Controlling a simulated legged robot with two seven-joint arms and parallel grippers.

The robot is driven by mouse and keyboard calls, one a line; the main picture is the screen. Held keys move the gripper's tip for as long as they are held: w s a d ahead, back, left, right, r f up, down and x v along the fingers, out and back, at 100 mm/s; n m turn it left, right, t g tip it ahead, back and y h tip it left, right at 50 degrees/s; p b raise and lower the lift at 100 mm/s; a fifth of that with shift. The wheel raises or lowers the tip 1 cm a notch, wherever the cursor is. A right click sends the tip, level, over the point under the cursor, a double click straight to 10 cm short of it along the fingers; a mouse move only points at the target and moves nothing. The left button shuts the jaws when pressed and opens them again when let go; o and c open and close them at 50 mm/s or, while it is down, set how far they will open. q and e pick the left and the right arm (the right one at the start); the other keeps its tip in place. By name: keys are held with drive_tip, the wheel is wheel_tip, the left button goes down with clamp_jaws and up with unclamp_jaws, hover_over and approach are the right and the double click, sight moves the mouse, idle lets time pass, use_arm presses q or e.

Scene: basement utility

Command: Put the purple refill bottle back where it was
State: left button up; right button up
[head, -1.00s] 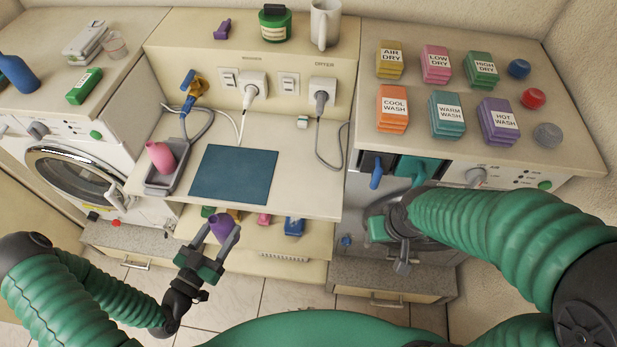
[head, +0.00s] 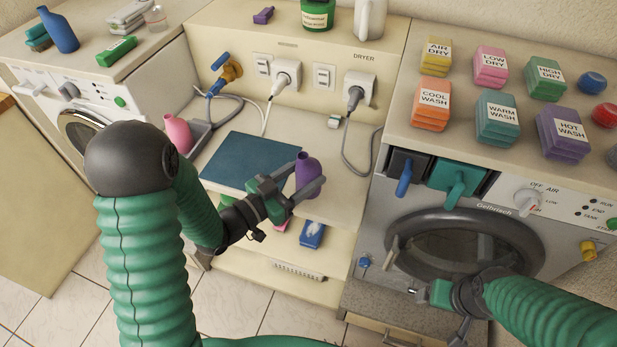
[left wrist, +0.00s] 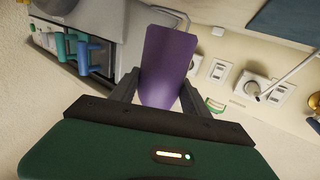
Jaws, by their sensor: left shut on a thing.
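The purple refill bottle (head: 307,175) is held upright between the fingers of my left gripper (head: 302,186), above the right part of the counter shelf. In the left wrist view the purple bottle (left wrist: 168,62) fills the space between the two fingers (left wrist: 160,92). A pink bottle (head: 177,133) stands in a grey tray (head: 198,135) at the left end of the shelf. My right gripper (head: 452,306) is low in front of the dryer door; whether its fingers are open is unclear.
A dark blue mat (head: 250,162) lies on the shelf (head: 345,190). A lower open shelf holds a blue item (head: 312,233). The dryer (head: 460,240) stands at right with a teal drawer handle (head: 458,187) and a blue one (head: 404,178). A cable hangs by the dryer outlet.

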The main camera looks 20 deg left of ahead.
use_arm(q)
drive_tip(key=w+a+f, duration=0.1)
drive_tip(key=w, duration=0.1)
drive_tip(key=w+a+f, duration=0.1)
drive_tip(key=w, duration=0.1)
drive_tip(key=w+a+f, duration=0.1)
drive_tip(key=w, duration=0.1)
drive_tip(key=shift+w+a+f, duration=0.15)
drive_tip(key=shift+a+f, duration=0.15)
drive_tip(key=shift+f, duration=0.1)
drive_tip(key=shift+d+f, duration=0.15)
drive_tip(key=shift+d, duration=0.75)
drive_tip(key=o, duration=1.1)
drive_tip(key=shift+a, duration=0.1)
drive_tip(key=shift+o, duration=1.4)
drive_tip(key=shift+a, duration=0.25)
drive_tip(key=shift+o, duration=0.5)
drive_tip(key=shift+a+f, duration=0.1)
drive_tip(key=shift+a, duration=0.25)
drive_tip(key=shift+d, duration=0.2)
drive_tip(key=shift+s, duration=0.2)
drive_tip(key=v, duration=1.1)
drive_tip(key=shift+s+b, duration=0.25)
drive_tip(key=shift+b, duration=0.15)
use_arm(e)
drive_tip(key=shift+w+a, duration=0.15)
drive_tip(key=shift+a, duration=0.6)
